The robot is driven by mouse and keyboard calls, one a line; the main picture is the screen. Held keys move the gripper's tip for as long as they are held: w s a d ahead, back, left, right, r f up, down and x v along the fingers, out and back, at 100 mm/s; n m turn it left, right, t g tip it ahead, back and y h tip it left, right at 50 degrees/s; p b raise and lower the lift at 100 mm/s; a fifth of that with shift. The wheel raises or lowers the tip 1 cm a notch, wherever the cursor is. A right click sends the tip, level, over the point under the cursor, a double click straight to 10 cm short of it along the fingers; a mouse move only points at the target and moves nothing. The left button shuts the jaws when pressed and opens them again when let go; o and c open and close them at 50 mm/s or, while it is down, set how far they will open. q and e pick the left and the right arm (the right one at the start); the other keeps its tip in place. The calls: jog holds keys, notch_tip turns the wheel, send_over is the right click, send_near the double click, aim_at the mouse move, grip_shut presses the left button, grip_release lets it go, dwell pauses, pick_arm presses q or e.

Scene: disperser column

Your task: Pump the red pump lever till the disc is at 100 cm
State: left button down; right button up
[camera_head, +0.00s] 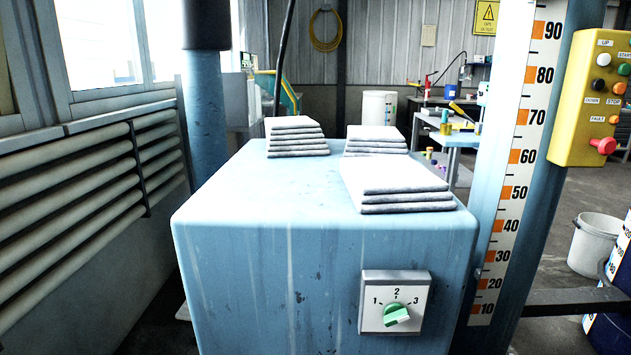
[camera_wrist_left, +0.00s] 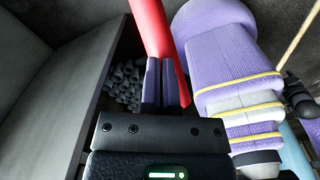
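The red pump lever (camera_wrist_left: 150,22) shows only in the left wrist view, running from the top edge down behind my gripper's fingers. My left gripper (camera_wrist_left: 166,62) has its two purple fingers close together in front of the lever. A strip of red shows to the right of the fingers, so the lever appears behind them rather than between them. I cannot tell whether they touch it. In the head view, the height scale (camera_head: 513,170) on the blue column shows marks from 10 to 90; its 100 mark is out of frame. I cannot make out the disc. My right gripper is not in view.
A blue machine housing (camera_head: 300,265) with a numbered selector switch (camera_head: 395,302) fills the middle of the head view. Folded grey cloths (camera_head: 400,185) lie on it. A yellow control box (camera_head: 592,100) hangs at right, above a white bucket (camera_head: 597,245). Ribbed pipes line the left wall.

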pick_arm(q)
jog(key=shift+f+b, duration=0.35)
jog(key=shift+f, duration=0.4)
notch_tip(320, 180, up, 5)
jog(key=p, duration=0.4)
jog(key=shift+f, duration=0.2)
dwell(0.3)
dwell(0.6)
